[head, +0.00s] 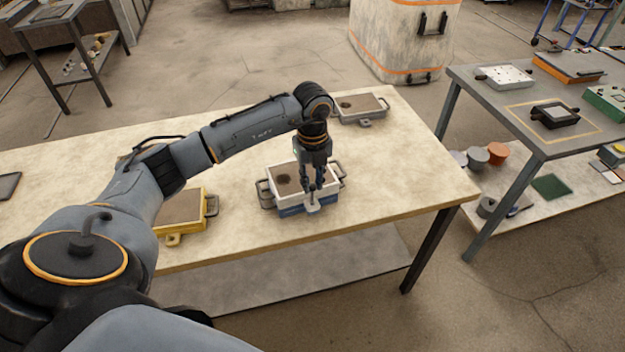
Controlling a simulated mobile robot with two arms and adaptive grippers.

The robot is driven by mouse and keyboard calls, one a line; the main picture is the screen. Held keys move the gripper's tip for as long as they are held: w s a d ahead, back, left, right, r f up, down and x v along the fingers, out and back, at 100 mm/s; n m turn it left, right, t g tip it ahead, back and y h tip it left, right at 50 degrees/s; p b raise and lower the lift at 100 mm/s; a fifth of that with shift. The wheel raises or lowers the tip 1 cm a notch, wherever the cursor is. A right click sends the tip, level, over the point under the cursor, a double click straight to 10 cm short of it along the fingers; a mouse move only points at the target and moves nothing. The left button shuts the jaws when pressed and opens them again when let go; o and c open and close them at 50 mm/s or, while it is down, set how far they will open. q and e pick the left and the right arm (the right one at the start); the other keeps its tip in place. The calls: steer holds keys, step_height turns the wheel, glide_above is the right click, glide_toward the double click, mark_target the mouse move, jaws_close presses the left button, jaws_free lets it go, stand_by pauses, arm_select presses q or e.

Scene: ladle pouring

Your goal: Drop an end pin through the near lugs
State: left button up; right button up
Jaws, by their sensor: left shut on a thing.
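A moulding box with a white upper half (285,190) and a blue lower half (292,211) stands on the pale table, with dark sand and a round dark hole in its top. Its near lugs (313,208) stick out from the near side, at the right. My left gripper (312,188) points down just above these lugs, shut on the end pin. The pin is small and mostly hidden by the fingers. I cannot tell whether its tip is inside the lugs. My right gripper is not in view.
A yellow sand-filled box (181,212) stands to the left on the table (400,165), and a grey one (360,108) at the back. A side table (510,105) with several parts is on the right. The table's right end is clear.

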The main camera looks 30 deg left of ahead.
arm_select(q)
steer(key=shift+f+b, duration=0.3)
steer(key=shift+f, duration=0.15)
steer(key=shift+f+b, duration=0.35)
steer(key=shift+f, duration=0.15)
steer(key=shift+f+b, duration=0.65)
steer(key=shift+f, duration=0.3)
steer(key=o, duration=0.9)
steer(key=o, duration=0.5)
steer(key=shift+o, duration=0.2)
steer(key=shift+r, duration=0.1)
